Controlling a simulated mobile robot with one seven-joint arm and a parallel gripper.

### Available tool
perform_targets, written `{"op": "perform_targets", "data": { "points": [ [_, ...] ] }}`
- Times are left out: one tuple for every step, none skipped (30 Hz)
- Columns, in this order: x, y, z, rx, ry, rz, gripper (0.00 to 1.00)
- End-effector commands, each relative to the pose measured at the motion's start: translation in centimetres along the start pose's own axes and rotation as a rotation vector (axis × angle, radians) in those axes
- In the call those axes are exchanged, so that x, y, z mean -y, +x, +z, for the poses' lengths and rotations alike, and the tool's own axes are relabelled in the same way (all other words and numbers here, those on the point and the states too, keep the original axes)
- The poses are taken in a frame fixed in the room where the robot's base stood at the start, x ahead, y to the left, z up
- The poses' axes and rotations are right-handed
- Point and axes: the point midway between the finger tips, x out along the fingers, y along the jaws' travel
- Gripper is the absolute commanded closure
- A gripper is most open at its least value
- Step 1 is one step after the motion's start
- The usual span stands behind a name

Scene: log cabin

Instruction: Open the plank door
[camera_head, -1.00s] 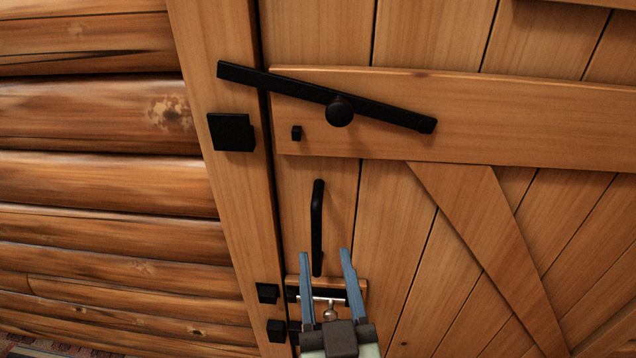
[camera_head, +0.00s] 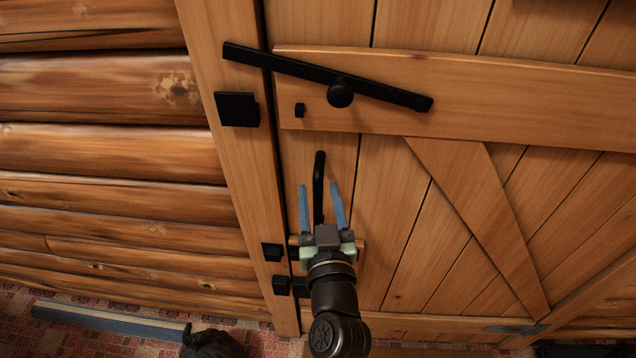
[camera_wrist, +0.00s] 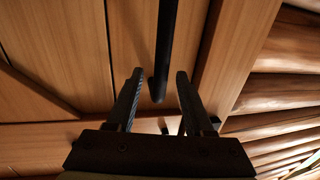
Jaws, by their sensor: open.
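The plank door (camera_head: 390,190) fills the right of the head view and looks closed against its frame post (camera_head: 236,160). A black latch bar (camera_head: 300,70) slants across the door edge, its left end over the post above the black catch (camera_head: 237,109). The black pull handle (camera_head: 319,180) stands upright below it. My gripper (camera_head: 321,195) is open, its two blue fingers on either side of the handle's lower part in this view. In the wrist view the handle (camera_wrist: 166,50) comes down between the fingers (camera_wrist: 152,85); contact cannot be told. My gripper hides the lower bolt area.
A log wall (camera_head: 100,150) lies left of the door post. Black brackets (camera_head: 272,252) sit low on the post. A dark object (camera_head: 210,343) and a bluish strip (camera_head: 110,322) lie on the patterned floor at lower left.

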Motion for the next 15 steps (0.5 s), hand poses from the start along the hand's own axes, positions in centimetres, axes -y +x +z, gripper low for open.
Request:
{"op": "perform_targets", "data": {
  "points": [
    [0.1,0.6,-0.1,0.000,0.000,-0.002,0.48],
    [0.1,0.8,-0.1,0.000,0.000,-0.002,0.48],
    [0.1,1.1,-0.1,0.000,0.000,-0.002,0.48],
    [0.1,1.2,-0.1,0.000,0.000,-0.002,0.48],
    [0.1,1.4,0.0,0.000,0.000,-0.001,0.48],
    [0.1,1.5,0.0,0.000,0.000,-0.001,0.48],
    [0.1,1.6,0.0,0.000,0.000,-0.001,0.48],
    [0.1,1.6,0.0,0.000,0.000,-0.001,0.48],
    [0.1,1.7,0.0,0.000,0.000,-0.001,0.48],
    [0.1,1.7,0.0,0.000,0.000,-0.001,0.48],
    [0.1,1.7,0.0,0.000,0.000,-0.001,0.48],
    [0.1,1.7,0.0,0.000,0.000,-0.001,0.48],
    [0.1,1.7,0.0,0.000,0.000,-0.001,0.48],
    [0.1,1.7,0.0,0.000,0.000,-0.001,0.48],
    [0.1,1.7,0.0,0.000,0.000,-0.001,0.48]
  ]
}}
